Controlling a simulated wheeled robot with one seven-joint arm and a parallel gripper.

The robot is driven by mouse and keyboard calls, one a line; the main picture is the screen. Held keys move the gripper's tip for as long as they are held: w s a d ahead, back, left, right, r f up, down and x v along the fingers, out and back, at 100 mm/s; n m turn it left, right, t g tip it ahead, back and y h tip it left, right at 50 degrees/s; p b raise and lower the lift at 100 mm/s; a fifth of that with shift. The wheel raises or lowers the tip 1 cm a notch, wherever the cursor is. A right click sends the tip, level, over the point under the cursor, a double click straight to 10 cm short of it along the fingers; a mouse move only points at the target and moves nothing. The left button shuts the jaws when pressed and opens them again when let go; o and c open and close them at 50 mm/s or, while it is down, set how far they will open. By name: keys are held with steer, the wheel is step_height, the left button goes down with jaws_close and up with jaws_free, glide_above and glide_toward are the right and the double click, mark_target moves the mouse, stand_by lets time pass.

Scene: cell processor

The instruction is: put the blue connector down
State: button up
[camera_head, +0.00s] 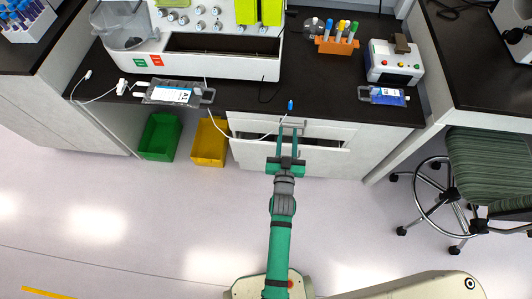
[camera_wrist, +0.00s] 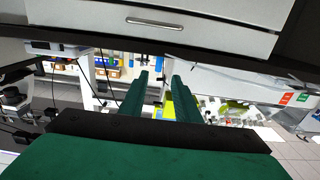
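The blue connector (camera_head: 290,105) shows in the head view at the front of the dark counter, small and roughly upright in the picture. A thin white cable runs from it down and left in front of the cabinet. My gripper (camera_head: 291,127) reaches toward the counter's front, with its green fingers apart and nothing visible gripped. The connector appears just beyond the fingertips; whether it touches the counter is hard to tell. In the wrist view, my gripper (camera_wrist: 160,80) also shows two green fingers with a gap between them. I cannot make out the connector there.
A white machine (camera_head: 215,62) stands on the counter (camera_head: 335,98) at the left. An orange tube rack (camera_head: 337,45) and a small control box (camera_head: 394,65) stand to the right. A drawer (camera_head: 320,143) sits partly open below. Green (camera_head: 160,137) and yellow (camera_head: 210,142) bins stand on the floor.

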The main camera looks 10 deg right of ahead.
steer(key=s+a+r+n+y, duration=0.1)
steer(key=s+a, duration=0.4)
steer(key=s, duration=0.6)
steer(key=s+a+r+n+g+y, duration=0.1)
steer(key=s+a+r, duration=0.3)
steer(key=s, duration=0.7)
steer(key=s+a+r+n+g+y, duration=0.1)
steer(key=s+a+r+y, duration=0.2)
steer(key=s+a, duration=0.4)
steer(key=v, duration=0.4)
steer(key=shift+s+f, duration=0.15)
steer(key=shift+f, duration=0.1)
steer(key=shift+o, duration=0.7)
steer(key=shift+s+a+r, duration=0.1)
steer(key=shift+s+r, duration=0.2)
steer(key=shift+r, duration=0.1)
